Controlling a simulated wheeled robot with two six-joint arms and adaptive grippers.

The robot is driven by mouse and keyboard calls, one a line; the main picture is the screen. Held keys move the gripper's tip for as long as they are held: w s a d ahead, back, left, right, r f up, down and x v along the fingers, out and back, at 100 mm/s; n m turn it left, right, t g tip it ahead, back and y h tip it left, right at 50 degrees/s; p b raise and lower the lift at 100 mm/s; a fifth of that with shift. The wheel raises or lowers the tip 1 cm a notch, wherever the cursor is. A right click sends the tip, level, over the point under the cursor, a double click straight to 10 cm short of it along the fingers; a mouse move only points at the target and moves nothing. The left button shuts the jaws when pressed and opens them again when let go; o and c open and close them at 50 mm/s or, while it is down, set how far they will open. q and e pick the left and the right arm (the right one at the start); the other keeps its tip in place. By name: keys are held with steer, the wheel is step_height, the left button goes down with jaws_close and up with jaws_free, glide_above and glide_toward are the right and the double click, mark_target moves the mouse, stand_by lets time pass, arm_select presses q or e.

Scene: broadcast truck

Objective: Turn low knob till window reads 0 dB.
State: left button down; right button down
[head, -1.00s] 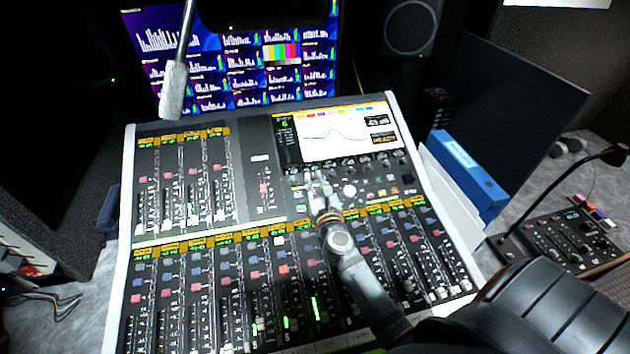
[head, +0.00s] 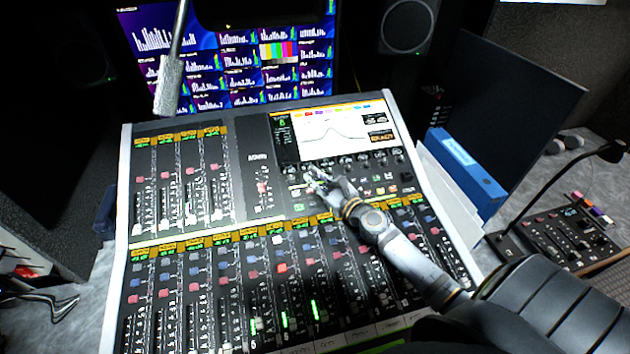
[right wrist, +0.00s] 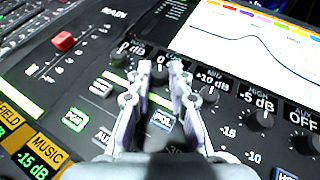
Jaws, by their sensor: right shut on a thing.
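My right gripper (head: 313,178) is at the knob row just below the mixer's screen. In the right wrist view its fingertips (right wrist: 158,75) are closed on a small knob, taken to be the low knob, which they mostly hide. The window above that knob (right wrist: 161,66) is partly covered; a "0" shows and the rest is hidden. To the right, the mid window (right wrist: 212,79) reads +10 dB and the high window (right wrist: 256,99) reads -5 dB. My left gripper is not in view.
The mixer's screen (head: 333,133) shows a curve with one hump. Several knobs stand close beside the gripper, including the high knob (right wrist: 261,117). Faders (right wrist: 64,41) lie to the left. A microphone (head: 169,85) hangs at upper left.

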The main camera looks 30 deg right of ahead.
steer(key=shift+n+y, duration=0.3)
steer(key=shift+y, duration=0.2)
steer(key=c, duration=1.2)
jaws_free()
